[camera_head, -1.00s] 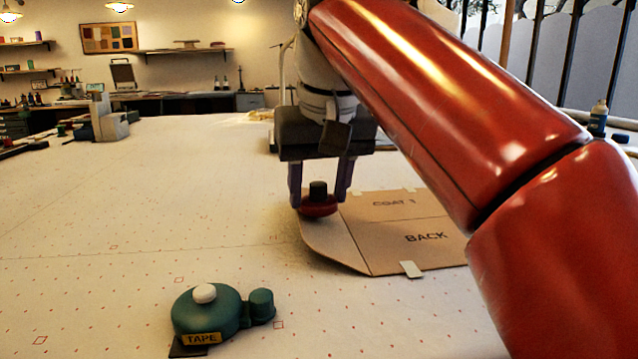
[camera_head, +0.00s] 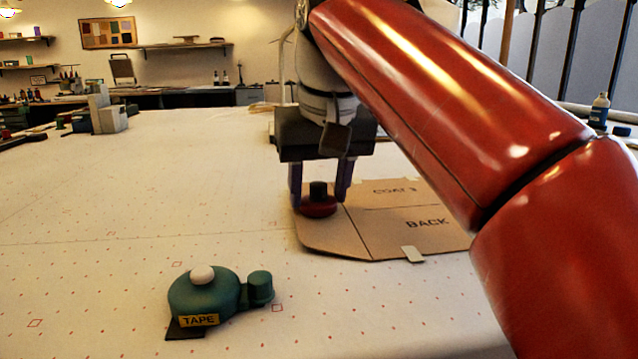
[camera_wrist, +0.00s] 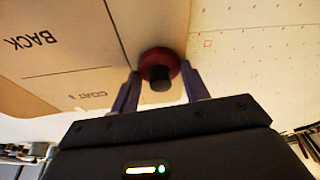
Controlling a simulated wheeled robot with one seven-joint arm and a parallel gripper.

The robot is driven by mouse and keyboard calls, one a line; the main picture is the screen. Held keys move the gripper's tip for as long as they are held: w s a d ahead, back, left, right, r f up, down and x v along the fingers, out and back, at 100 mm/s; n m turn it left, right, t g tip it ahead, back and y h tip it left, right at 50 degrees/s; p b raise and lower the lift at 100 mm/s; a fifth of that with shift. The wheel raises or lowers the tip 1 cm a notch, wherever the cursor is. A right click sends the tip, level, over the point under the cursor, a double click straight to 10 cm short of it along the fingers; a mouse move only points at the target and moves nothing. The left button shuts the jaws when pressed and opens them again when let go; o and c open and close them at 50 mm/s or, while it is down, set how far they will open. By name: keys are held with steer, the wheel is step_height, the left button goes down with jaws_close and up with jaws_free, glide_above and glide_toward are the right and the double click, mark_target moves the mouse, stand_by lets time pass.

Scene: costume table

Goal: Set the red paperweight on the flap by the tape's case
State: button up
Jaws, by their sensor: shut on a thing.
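The red paperweight (camera_head: 318,208) is a round red disc with a black knob. My gripper (camera_head: 319,190) is shut on it, one finger at each side. The flap (camera_head: 330,240) is the left part of a brown cardboard pattern marked BACK, beyond a crease. The paperweight is over the flap; I cannot tell whether it touches. In the wrist view the paperweight (camera_wrist: 158,64) sits between the fingertips, over the flap's outer edge. The tape's case (camera_head: 205,296) is teal with a white button and a TAPE label, apart from the flap, nearer and to the left.
The pale table (camera_head: 120,210) with red marks is clear left of the flap. A small pale tab (camera_head: 412,254) sits on the pattern's near edge. A grey machine (camera_head: 104,112) stands far left. A bottle (camera_head: 599,112) stands far right. My red arm hides the pattern's right side.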

steer(key=shift+f, duration=0.2)
steer(key=o, duration=1.2)
steer(key=shift+o, duration=0.2)
